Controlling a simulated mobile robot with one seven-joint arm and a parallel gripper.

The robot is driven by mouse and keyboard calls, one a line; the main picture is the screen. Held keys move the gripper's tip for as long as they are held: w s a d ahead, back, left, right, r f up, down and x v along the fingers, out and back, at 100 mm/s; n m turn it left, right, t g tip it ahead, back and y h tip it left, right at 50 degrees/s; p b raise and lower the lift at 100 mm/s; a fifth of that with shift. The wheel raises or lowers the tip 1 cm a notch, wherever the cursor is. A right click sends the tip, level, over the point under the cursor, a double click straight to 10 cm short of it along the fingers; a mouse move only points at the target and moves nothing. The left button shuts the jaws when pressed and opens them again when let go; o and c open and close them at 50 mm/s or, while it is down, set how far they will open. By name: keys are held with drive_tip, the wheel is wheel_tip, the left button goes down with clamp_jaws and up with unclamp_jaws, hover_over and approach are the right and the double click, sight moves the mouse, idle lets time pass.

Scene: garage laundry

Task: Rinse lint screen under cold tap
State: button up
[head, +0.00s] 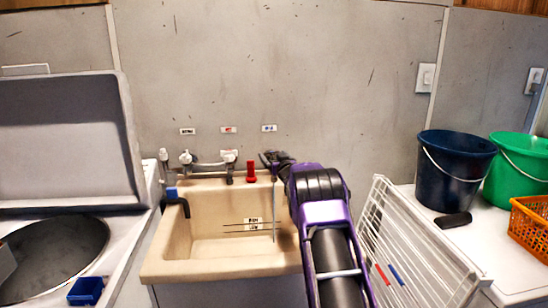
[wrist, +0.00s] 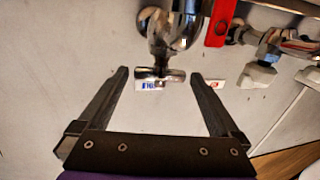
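In the wrist view, my gripper (wrist: 160,74) is open, its two fingers on either side of a small metal tap handle (wrist: 160,76). A gap shows between each finger and the handle; I cannot tell the depth. The blue-marked label (wrist: 149,86) is on the wall behind it and also shows in the head view (head: 269,128). In the head view my arm reaches over the right side of the beige sink (head: 160,265) and hides part of that tap. A thin vertical line (head: 274,225) hangs below; I cannot tell if it is water. I cannot make out a lint screen.
A red tap part (head: 251,172) and white-handled valves (head: 186,158) are left of my gripper. A white wire rack (head: 425,250) leans right of my arm. A navy bucket (head: 455,170), green bucket (head: 517,172) and orange basket (head: 530,228) stand farther right. The open washer (head: 60,140) is left.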

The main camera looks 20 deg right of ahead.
drive_tip(key=c, duration=1.1)
drive_tip(key=shift+d+r+n+y+p, duration=0.2)
drive_tip(key=shift+r+n+y+p, duration=0.15)
drive_tip(key=shift+y+p, duration=0.5)
drive_tip(key=shift+d+n+y+p, duration=0.15)
drive_tip(key=shift+n+y+p, duration=0.45)
drive_tip(key=shift+p, duration=0.6)
drive_tip(key=shift+f+n+g+y+p, duration=0.3)
drive_tip(key=shift+n+y+p, duration=0.35)
drive_tip(key=shift+y, duration=0.4)
drive_tip(key=o, duration=1.2)
